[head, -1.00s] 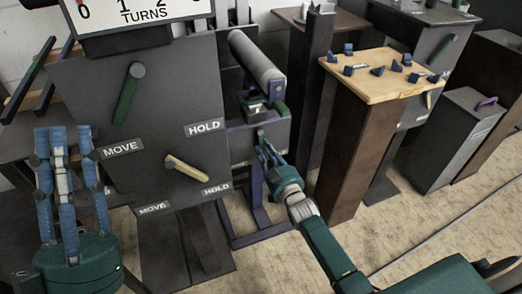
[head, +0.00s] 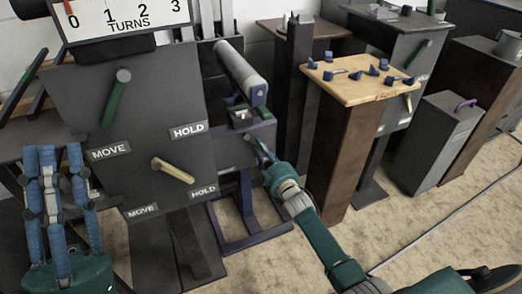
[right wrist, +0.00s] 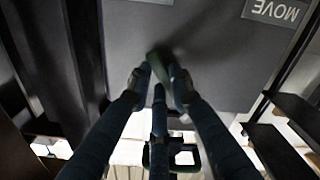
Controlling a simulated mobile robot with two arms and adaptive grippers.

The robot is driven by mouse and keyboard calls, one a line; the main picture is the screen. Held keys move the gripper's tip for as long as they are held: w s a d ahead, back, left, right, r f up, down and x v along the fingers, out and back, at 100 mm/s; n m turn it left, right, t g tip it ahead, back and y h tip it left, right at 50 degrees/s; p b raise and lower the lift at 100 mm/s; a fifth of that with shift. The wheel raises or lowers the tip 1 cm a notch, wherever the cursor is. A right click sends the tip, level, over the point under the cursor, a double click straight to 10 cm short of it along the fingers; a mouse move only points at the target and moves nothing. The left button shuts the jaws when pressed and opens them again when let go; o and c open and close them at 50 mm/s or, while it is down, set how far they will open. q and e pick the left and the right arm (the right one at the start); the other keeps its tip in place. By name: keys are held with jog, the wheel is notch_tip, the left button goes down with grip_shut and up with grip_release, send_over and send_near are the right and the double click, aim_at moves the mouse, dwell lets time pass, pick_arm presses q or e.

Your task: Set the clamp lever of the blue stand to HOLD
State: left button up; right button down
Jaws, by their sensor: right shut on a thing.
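The blue stand (head: 250,240) has a blue frame and a grey front panel (head: 237,136), behind and right of a larger dark panel in the head view. My right gripper (head: 256,147) is at that grey panel. In the right wrist view its fingers (right wrist: 159,88) are shut on a dark green clamp lever (right wrist: 158,62). An upside-down MOVE label (right wrist: 274,10) shows up and right of the lever. The HOLD label of this stand is not visible. My left gripper (head: 57,172) stands at the far left with its fingers apart and empty.
The large dark panel (head: 145,150) carries a green lever (head: 115,100) and a tan lever (head: 173,171), with HOLD and MOVE labels. A grey roller (head: 240,68) lies above the blue stand. Right of it stands a wooden-topped pedestal (head: 345,92) with several blue pieces.

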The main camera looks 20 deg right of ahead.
jog(key=c, duration=1.5)
grip_release()
jog(key=shift+c, duration=0.2)
jog(key=shift+s, duration=0.1)
jog(key=s, duration=1.2)
jog(key=shift+d, duration=0.25)
